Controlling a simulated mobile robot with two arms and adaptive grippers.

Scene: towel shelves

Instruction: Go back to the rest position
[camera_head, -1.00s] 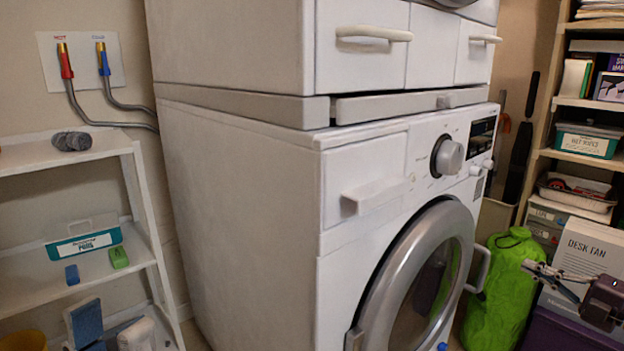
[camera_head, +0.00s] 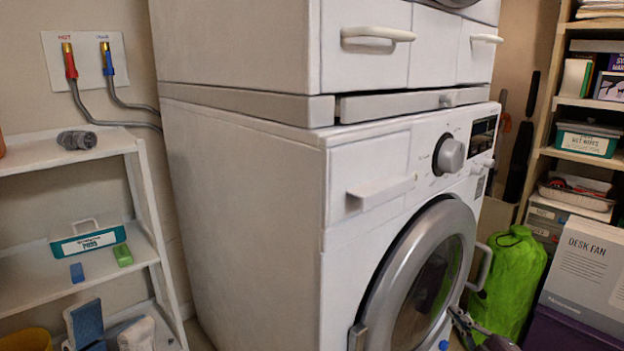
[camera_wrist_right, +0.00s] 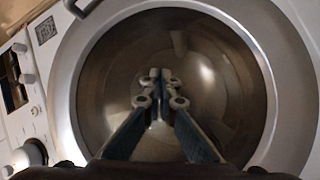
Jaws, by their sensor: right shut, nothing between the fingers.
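My right gripper (camera_head: 456,316) shows at the bottom of the head view, in front of the lower right part of the washing machine's round door (camera_head: 372,300). In the right wrist view, its two fingers (camera_wrist_right: 160,76) are shut together with nothing between them, and the door's dark glass (camera_wrist_right: 215,85) lies behind them. I cannot tell whether the fingertips touch the glass. My left gripper is not in view.
The white washing machine (camera_head: 245,215) fills the middle, with a drawered unit (camera_head: 235,45) above it. A white shelf (camera_head: 60,262) stands left, with a grey rolled towel (camera_head: 76,140) on top. A green bag (camera_head: 515,270) and desk fan box (camera_head: 590,262) stand right.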

